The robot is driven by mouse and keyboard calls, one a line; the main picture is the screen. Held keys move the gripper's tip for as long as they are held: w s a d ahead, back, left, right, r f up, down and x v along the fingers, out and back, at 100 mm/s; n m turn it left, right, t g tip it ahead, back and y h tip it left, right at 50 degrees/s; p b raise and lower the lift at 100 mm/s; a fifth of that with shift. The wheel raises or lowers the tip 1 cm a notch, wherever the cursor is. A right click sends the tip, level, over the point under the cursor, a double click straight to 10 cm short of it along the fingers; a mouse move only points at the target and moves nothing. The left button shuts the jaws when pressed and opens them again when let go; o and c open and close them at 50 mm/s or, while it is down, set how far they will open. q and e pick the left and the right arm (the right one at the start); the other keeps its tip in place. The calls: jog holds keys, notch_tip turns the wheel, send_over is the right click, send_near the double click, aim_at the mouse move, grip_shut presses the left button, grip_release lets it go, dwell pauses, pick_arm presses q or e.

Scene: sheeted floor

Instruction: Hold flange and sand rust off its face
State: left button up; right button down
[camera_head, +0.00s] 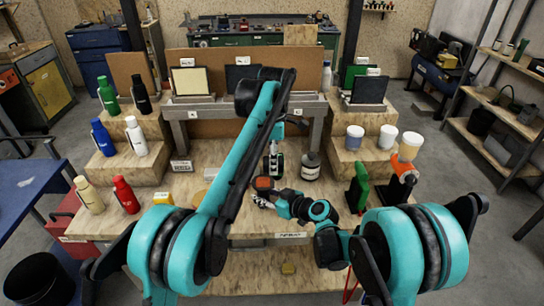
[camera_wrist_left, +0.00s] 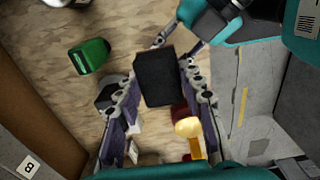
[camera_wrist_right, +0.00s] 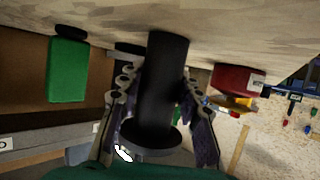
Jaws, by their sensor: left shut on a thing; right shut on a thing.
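In the left wrist view, my left gripper (camera_wrist_left: 160,110) is shut on a dark, flat-faced block (camera_wrist_left: 155,78). In the right wrist view, my right gripper (camera_wrist_right: 158,105) is shut on a black cylinder (camera_wrist_right: 165,75) with a wider dark disc at its lower end, which looks like the flange. In the head view, my left gripper (camera_head: 274,163) points down over the middle of the bench. My right gripper (camera_head: 263,199) is just in front of it, lower in the picture, beside a small dark orange-edged thing (camera_head: 264,183). I cannot tell whether the held things touch, and no rust shows clearly.
Stepped wooden shelves hold bottles at left and white cups (camera_head: 388,138) at right. Some bench front is clear.

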aim_at(273, 182)
pick_arm(q)
notch_tip(273, 182, down, 5)
jog(key=shift+f, duration=0.1)
jog(key=shift+a+f, duration=0.2)
jog(key=shift+a, duration=0.45)
jog(key=shift+c, duration=0.9)
jog(key=shift+a+r, duration=0.15)
jog(key=shift+a, duration=0.65)
jog(key=shift+w+a+f, duration=0.1)
jog(key=shift+a+f, duration=0.1)
jog(key=shift+a, duration=1.45)
jog(key=shift+d, duration=3.15)
jog(key=shift+r, duration=4.15)
jog(key=shift+f, duration=0.3)
